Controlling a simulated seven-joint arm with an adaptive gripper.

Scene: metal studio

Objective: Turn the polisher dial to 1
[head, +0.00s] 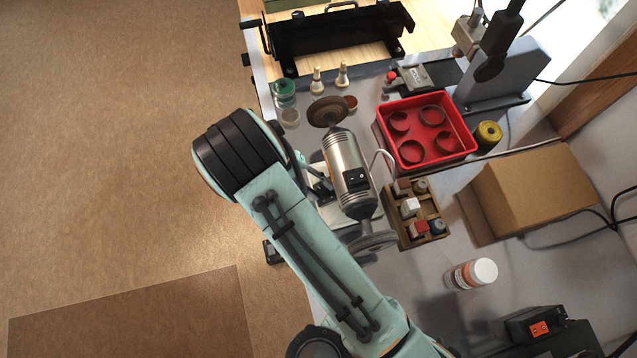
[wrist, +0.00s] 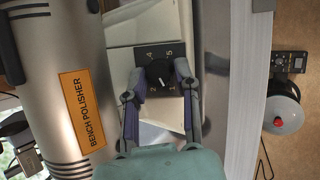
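The bench polisher (head: 348,165) is a silver cylinder with a wheel at each end, standing on the bench in the head view. In the wrist view its body (wrist: 55,100) fills the left side and bears an orange label. The black round dial (wrist: 160,75) sits on a dark plate with white numerals, partly covered. A short white mark shows on the dial, but which numeral it points to is unclear. My gripper (wrist: 161,80) has a fingertip on each side of the dial and appears shut on it. In the head view my arm hides the gripper and dial.
A red tray (head: 467,150) with several rings and a wooden compartment box (head: 436,236) stand right of the polisher. A cardboard box (head: 535,190) and a white-capped bottle (head: 470,274) are farther right. A green-lidded jar (head: 284,90) stands behind, near the bench's left edge.

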